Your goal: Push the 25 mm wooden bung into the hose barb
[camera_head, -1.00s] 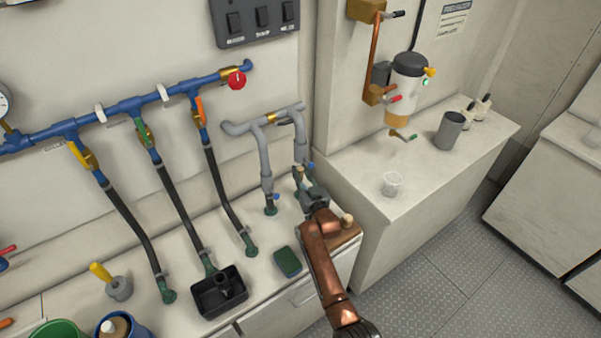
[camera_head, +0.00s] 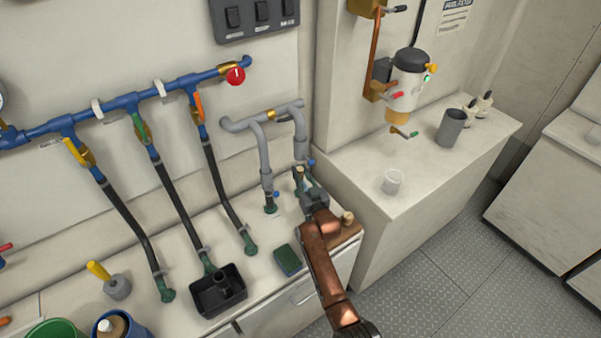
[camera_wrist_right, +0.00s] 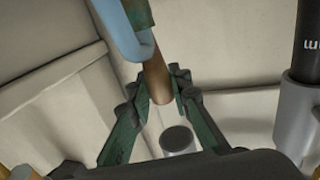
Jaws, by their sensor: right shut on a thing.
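My right gripper (camera_head: 304,184) is beside the right-hand grey pipe (camera_head: 300,140) in the head view. In the wrist view its green fingers (camera_wrist_right: 160,90) are closed around a brown wooden bung (camera_wrist_right: 157,82). A tan end of the bung (camera_head: 298,172) shows at the fingertips in the head view. Just beyond the bung in the wrist view are a green fitting (camera_wrist_right: 139,12), which looks like the hose barb, and a light blue lever (camera_wrist_right: 124,36). They overlap the bung's far end, so I cannot tell whether it is inside the barb. My left gripper is not in view.
Another wooden bung (camera_head: 347,217) stands on a brown board (camera_head: 345,234) near the counter's front edge. A green sponge (camera_head: 288,260) and a black tray (camera_head: 218,291) lie to the left. A second grey pipe with a green end (camera_head: 270,208) stands close by on the left.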

